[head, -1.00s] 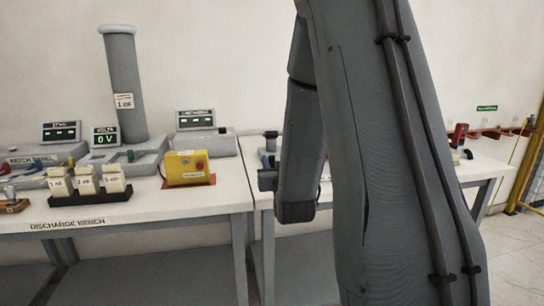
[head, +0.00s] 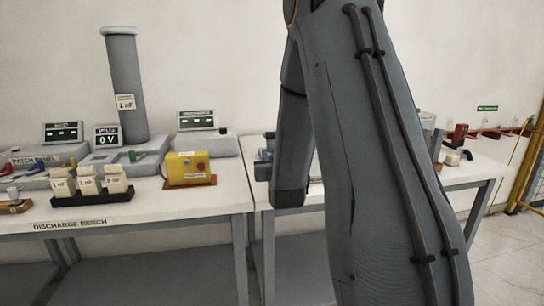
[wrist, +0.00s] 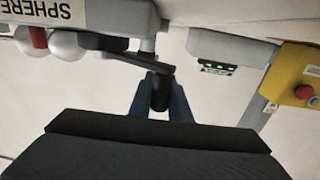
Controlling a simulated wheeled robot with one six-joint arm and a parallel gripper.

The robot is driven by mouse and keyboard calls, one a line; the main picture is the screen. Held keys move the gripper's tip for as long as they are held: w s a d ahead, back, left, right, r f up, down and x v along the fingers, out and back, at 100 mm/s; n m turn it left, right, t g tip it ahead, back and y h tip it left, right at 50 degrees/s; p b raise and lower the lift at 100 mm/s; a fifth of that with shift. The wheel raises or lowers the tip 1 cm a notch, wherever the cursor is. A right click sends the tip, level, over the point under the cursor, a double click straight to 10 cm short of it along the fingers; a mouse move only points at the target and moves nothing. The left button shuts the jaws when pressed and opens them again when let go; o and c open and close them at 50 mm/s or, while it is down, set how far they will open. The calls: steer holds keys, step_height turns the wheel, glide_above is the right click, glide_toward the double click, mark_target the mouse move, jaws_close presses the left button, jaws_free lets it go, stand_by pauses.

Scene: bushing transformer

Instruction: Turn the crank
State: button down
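The crank shows in the wrist view as a dark flat arm (wrist: 125,58) with a black cylindrical handle (wrist: 160,92) at its right end. The arm runs from a dark part under the grey housing at the upper left. My gripper (wrist: 160,98) has its two blue fingers on either side of the handle, with no clear gap between fingers and handle. In the head view my own arm covers most of the right bench, and the crank and fingertips cannot be made out there.
A sign reading SPHERE (wrist: 35,10) and pale spheres (wrist: 68,45) are at the wrist view's upper left. A small display (wrist: 215,68) and a yellow box with a red button (wrist: 300,90) are to the right. The discharge bench (head: 130,215) stands left in the head view.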

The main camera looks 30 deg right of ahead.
steer(key=shift+s, duration=0.1)
steer(key=shift+s, duration=0.25)
steer(key=c, duration=1.6)
jaws_free()
steer(key=shift+a, duration=0.15)
steer(key=shift+c, duration=0.2)
steer(key=b+v, duration=0.1)
steer(key=v, duration=0.7)
steer(key=shift+r+b, duration=0.1)
steer(key=shift+b, duration=0.2)
steer(key=shift+w, duration=0.1)
